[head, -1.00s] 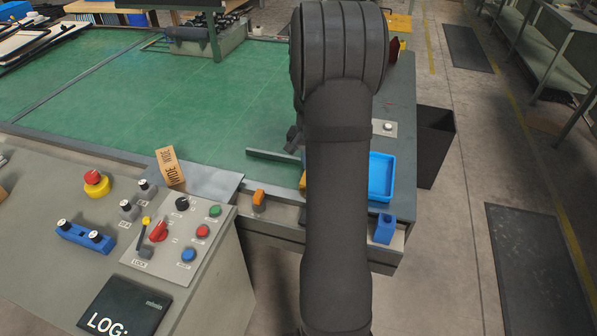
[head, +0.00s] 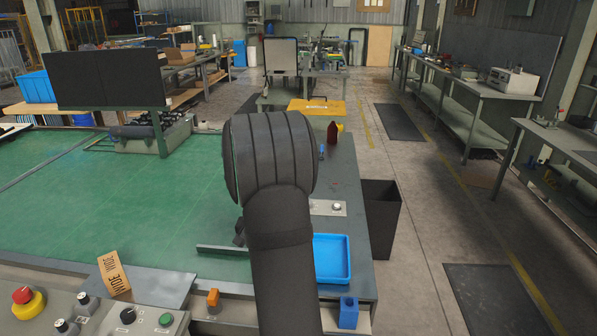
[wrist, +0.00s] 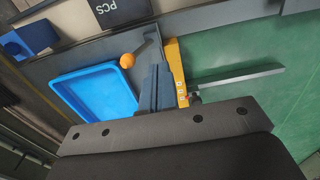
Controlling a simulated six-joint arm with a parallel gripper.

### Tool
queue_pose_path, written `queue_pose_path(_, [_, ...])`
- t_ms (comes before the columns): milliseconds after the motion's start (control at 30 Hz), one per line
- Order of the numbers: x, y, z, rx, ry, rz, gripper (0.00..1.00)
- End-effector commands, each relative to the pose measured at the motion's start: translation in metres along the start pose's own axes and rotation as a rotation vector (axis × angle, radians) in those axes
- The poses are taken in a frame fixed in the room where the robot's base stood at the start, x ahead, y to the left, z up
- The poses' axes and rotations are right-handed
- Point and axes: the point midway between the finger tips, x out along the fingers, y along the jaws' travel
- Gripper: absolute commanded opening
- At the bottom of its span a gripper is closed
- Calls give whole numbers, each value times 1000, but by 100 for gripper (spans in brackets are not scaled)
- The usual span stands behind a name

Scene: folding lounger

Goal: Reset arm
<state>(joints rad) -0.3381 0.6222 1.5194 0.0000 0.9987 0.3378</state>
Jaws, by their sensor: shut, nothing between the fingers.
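In the wrist view my gripper (wrist: 157,75) is a dark, narrow shape, shut and empty. It appears beside a yellow-orange block (wrist: 177,72) with a long grey bar (wrist: 238,77); I cannot tell whether they touch. An orange ball knob (wrist: 128,60) on a short grey lever lies just past the fingertips, apart from them. In the head view my dark arm hides the gripper and the orange block; the grey bar (head: 223,250) shows left of it. An orange knob (head: 213,297) also shows near the table's front edge.
A blue tray (head: 345,262) lies right of my arm, with a small blue block (head: 348,312) in front. The green table top (head: 110,210) is open at left. A control panel (head: 150,318) with buttons stands at front left. A black bin (head: 383,218) is at right.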

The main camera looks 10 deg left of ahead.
Motion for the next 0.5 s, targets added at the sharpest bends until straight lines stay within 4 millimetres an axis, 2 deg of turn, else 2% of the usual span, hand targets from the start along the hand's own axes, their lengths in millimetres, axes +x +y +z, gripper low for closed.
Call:
queue_pose_path(100, [21,4,1,0,-4,2,0])
queue_pose_path(300, [48,7,1,1,-3,1,0])
queue_pose_path(500, [59,9,0,1,-1,0,0])
